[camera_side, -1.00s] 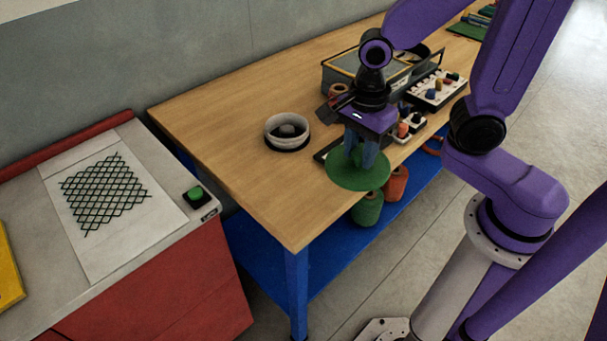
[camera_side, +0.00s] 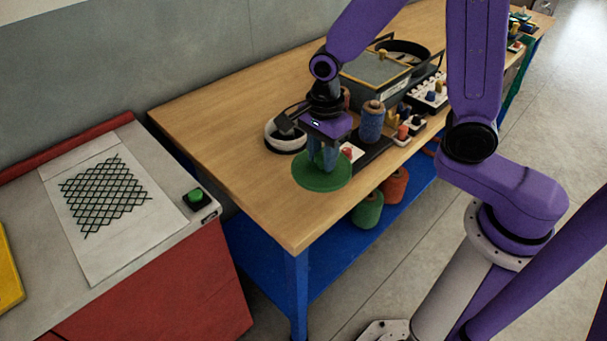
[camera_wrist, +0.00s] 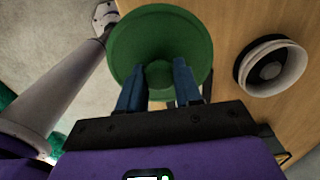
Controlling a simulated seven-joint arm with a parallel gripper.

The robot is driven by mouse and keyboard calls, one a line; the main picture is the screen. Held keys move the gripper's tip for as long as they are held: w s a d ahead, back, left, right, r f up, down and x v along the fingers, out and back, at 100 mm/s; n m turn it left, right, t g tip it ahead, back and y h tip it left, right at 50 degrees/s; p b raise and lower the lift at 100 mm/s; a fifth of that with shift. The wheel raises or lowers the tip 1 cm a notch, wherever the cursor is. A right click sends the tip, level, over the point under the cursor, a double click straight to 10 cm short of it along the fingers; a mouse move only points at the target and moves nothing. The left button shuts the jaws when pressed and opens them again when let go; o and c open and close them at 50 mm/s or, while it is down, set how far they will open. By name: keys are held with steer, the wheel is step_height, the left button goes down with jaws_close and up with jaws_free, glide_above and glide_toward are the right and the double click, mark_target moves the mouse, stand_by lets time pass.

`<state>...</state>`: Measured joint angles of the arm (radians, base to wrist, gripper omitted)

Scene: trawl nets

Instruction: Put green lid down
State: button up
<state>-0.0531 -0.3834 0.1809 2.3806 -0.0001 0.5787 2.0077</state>
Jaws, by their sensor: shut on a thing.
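The green lid (camera_side: 321,178) is round and flat with a raised middle knob. It also shows in the wrist view (camera_wrist: 140,40), held in front of my gripper. My gripper (camera_side: 323,153) is shut on the lid's knob, its two blue fingers on either side; in the wrist view the fingers (camera_wrist: 159,86) also reach the knob. The lid is over the front part of the wooden table (camera_side: 205,110). Whether it touches the table top or hangs just above it I cannot tell.
A white round bowl-like container (camera_side: 271,140) with a dark inside stands behind my gripper, partly hidden. A blue spool (camera_side: 371,122), a grey box (camera_side: 375,78) and a white rack (camera_side: 430,95) stand to the right. The table's front left is clear.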

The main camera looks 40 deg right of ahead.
mark_target(303, 160)
steer(key=w+f, duration=0.1)
steer(key=f, duration=0.1)
steer(key=w+a+f, duration=0.1)
steer(key=w+f, duration=0.2)
steer(key=shift+w+a+f, duration=0.1)
steer(key=shift+a+f, duration=0.05)
steer(key=shift+f, duration=1.5)
steer(key=shift+f, duration=0.15)
steer(key=o, duration=1)
